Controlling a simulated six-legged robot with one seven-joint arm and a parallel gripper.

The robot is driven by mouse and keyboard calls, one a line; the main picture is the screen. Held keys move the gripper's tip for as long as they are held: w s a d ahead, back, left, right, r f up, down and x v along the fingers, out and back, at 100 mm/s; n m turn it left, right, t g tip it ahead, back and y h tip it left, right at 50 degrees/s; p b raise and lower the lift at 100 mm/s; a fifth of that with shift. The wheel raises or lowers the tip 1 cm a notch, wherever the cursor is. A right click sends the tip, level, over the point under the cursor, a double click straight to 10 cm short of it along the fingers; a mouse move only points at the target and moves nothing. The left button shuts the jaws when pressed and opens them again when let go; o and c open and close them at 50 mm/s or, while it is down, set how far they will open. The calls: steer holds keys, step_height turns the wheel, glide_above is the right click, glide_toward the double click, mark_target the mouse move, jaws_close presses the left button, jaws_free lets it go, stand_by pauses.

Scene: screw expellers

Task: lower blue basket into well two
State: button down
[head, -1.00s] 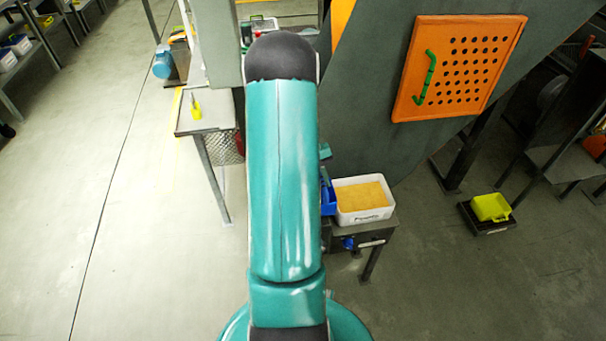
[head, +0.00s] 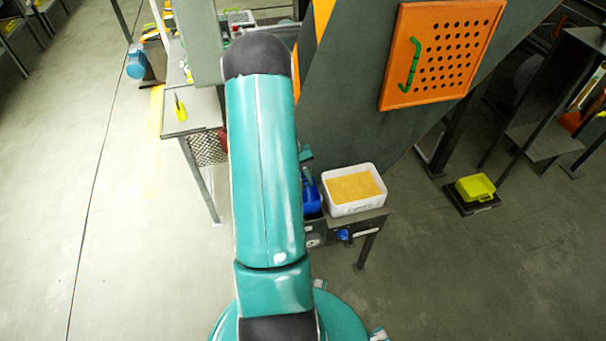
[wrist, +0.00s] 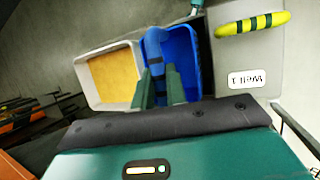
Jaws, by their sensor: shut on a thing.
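The blue basket (wrist: 181,62) shows in the wrist view beside a white tub. My gripper (wrist: 156,76) is shut on its blue handle (wrist: 153,48), with a finger on each side. In the head view only part of the blue basket (head: 311,197) shows past my arm, left of the tub, and my gripper is mostly hidden. I cannot tell whether the basket touches a surface under it. A plate with an upside-down label reading "Well 1" (wrist: 246,79) lies to its right in the wrist view. I cannot make out well two.
The white tub (head: 329,208) of yellow material stands on a small dark stand (head: 372,217). A yellow handle with green bands (wrist: 250,23) is near the label. A large grey-green machine wall rises behind, with an orange perforated panel (head: 389,98). A yellow container (head: 475,187) sits at right.

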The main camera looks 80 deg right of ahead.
mark_target(306, 201)
steer(key=shift+w+f, duration=0.1)
steer(key=shift+f, duration=3.2)
steer(key=shift+f, duration=1.2)
steer(key=c, duration=0.9)
jaws_free()
steer(key=shift+a, duration=0.1)
steer(key=shift+c, duration=0.2)
steer(key=shift+r, duration=0.15)
steer(key=shift+r, duration=4.9)
